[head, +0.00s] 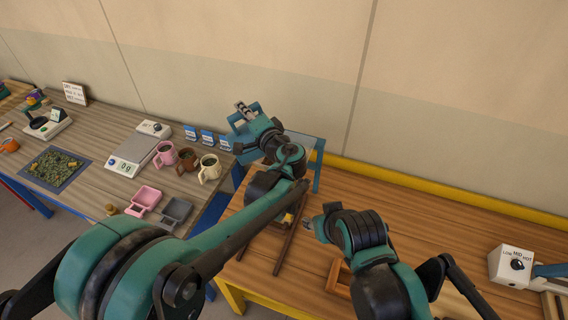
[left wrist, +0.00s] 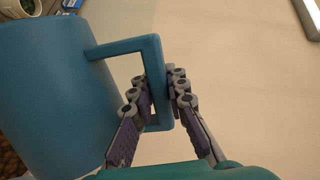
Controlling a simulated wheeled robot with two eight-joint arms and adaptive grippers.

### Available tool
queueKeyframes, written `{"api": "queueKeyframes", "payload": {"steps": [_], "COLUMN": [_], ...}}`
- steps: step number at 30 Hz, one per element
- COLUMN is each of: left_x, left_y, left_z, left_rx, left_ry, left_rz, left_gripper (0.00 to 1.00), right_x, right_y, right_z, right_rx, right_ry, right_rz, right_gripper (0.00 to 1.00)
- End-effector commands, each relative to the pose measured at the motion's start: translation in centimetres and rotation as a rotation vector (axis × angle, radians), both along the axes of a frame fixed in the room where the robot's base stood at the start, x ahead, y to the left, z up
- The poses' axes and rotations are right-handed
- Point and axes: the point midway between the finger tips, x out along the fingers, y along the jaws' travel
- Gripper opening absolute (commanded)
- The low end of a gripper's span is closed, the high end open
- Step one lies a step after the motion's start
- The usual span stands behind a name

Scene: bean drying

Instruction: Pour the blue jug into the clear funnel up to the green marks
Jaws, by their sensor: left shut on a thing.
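The blue jug fills the left side of the left wrist view (left wrist: 45,85), with its square handle (left wrist: 125,48) pointing right. My left gripper (left wrist: 160,90) is shut on that handle. In the head view the jug (head: 236,127) is at the far side of my left gripper (head: 246,110), partly covered by it. A blue frame (head: 318,165) stands behind my left arm on the wooden table. I cannot make out the clear funnel or any green marks. My right gripper (head: 313,228) is over the wooden table, apart from the jug; its fingers are too small to judge.
The left table holds a scale (head: 135,148), pink (head: 166,155), brown (head: 187,161) and cream (head: 209,168) mugs, blue cards (head: 207,138) and scoops (head: 175,212). A wooden frame (head: 338,280) lies below my right arm. A dial box (head: 511,265) stands at right. The back right wood is clear.

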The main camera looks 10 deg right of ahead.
Motion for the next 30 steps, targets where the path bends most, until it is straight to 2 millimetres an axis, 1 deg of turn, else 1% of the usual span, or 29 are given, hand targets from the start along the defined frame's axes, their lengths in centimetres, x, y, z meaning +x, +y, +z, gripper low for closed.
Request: {"api": "queueKeyframes", "payload": {"steps": [5,12,20,30], "left_x": [-0.19,-0.16,0.04,0.04], "left_y": [0.78,0.66,-0.04,-0.04], "left_z": [0.14,0.13,-0.03,0.04], "left_rx": [-0.045,-0.041,0.000,0.004], "left_ry": [-0.011,-0.011,-0.001,-0.001], "left_rz": [0.001,0.000,-0.002,-0.001], "left_gripper": [0.00,0.00,0.00,0.00], "right_x": [0.00,0.00,0.00,0.00], "right_y": [0.00,0.00,0.00,0.00], "right_z": [-0.09,-0.14,-0.62,-0.55], "right_rx": [0.000,0.000,0.000,0.000], "right_ry": [0.000,0.000,0.000,0.000], "right_rz": [0.000,0.000,0.000,0.000], "right_gripper": [0.40,0.40,0.40,0.40]}}
